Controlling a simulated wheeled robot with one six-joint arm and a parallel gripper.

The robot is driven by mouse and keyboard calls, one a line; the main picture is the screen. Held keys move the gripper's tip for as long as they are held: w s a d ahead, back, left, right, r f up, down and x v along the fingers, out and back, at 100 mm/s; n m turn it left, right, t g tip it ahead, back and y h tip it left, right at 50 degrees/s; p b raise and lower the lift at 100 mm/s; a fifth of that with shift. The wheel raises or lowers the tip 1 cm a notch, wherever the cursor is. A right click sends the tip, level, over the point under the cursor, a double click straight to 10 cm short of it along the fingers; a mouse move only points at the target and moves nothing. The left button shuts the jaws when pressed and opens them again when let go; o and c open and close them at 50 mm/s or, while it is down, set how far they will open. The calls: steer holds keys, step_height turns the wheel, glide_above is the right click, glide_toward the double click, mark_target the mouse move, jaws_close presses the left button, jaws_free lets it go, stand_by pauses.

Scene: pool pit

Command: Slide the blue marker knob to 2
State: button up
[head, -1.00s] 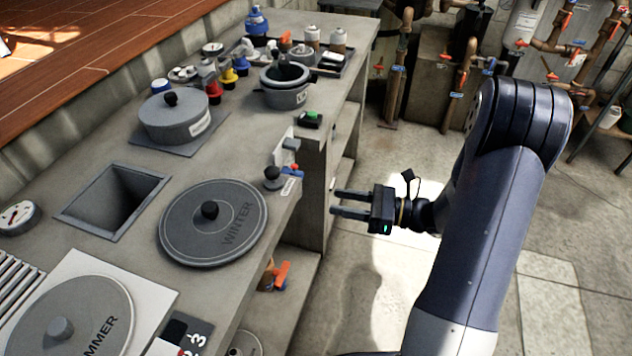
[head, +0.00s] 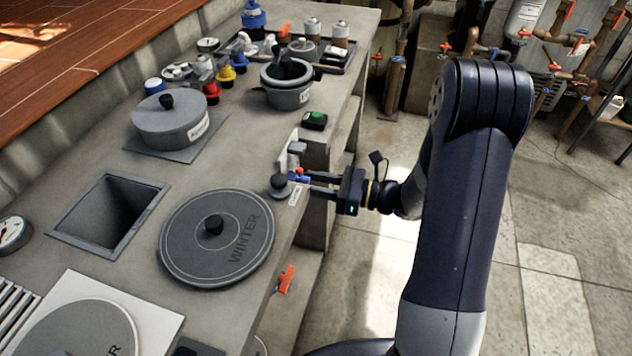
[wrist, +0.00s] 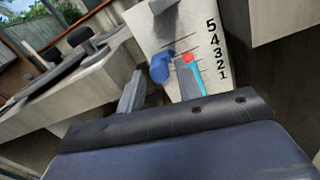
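A pale scale plate (wrist: 160,30) with the numbers 5 down to 1 fills the top middle of the wrist view. On it are a blue knob (wrist: 160,68), a small red piece (wrist: 188,58) and a light-blue strip below the red piece. I cannot tell exactly which number the blue knob stands level with. In the head view, the blue knob (head: 298,180) is small at the counter's edge, beside the fingertips. My gripper (head: 309,181) is open, its two fingers apart and pointing left at the knob. In the wrist view one finger shows left of the knob; contact is unclear.
A dark round knob (head: 280,186) stands just left of the fingertips. The lid marked WINTER (head: 190,245) lies on the counter (head: 130,270) nearby. A green-buttoned box (head: 315,121) sits behind the gripper. An orange handle (head: 286,279) is lower on the counter's side.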

jaws_close()
stand_by(0.3)
step_height(320, 180, down, 5)
steer(key=b, duration=0.3)
steer(key=shift+o, duration=1)
jaws_free()
steer(key=v, duration=1.1)
